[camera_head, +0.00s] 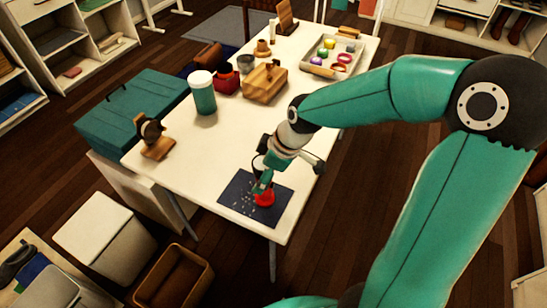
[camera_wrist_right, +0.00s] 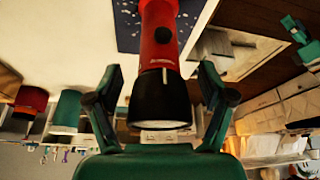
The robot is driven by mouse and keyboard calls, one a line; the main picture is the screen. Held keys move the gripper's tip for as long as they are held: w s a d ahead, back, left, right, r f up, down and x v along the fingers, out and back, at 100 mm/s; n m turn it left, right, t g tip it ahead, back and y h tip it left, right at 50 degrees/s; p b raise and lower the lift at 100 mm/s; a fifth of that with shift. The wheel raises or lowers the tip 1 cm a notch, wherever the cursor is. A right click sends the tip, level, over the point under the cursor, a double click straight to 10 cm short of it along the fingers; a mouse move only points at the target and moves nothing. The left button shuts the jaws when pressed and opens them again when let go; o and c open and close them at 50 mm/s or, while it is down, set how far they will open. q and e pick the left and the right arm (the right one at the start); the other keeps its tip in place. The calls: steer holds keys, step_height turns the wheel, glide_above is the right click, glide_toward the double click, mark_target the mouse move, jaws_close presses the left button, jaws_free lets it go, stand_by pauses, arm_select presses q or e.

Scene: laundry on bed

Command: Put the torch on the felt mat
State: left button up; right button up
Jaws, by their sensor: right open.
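The torch is red with a black head. In the head view its red part (camera_head: 265,198) shows on the dark speckled felt mat (camera_head: 232,192) at the table's near end. In the right wrist view the torch (camera_wrist_right: 160,55) extends from the mat (camera_wrist_right: 128,25), its black head towards me, seemingly standing on the mat. My right gripper (camera_head: 265,180) is over the mat at the torch. Its open fingers (camera_wrist_right: 158,90) are on either side of the black head, with visible gaps. The arm and gripper partly hide the torch in the head view. My left gripper is out of view.
On the white table (camera_head: 190,165) stand a watch on a wooden stand (camera_head: 155,140), a teal canister (camera_head: 202,95), a wooden box (camera_head: 264,83) and a tray of small items (camera_head: 350,50). The table around the mat is mostly clear.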

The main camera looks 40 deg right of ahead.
steer(key=v, duration=1.1)
steer(key=shift+p, duration=0.35)
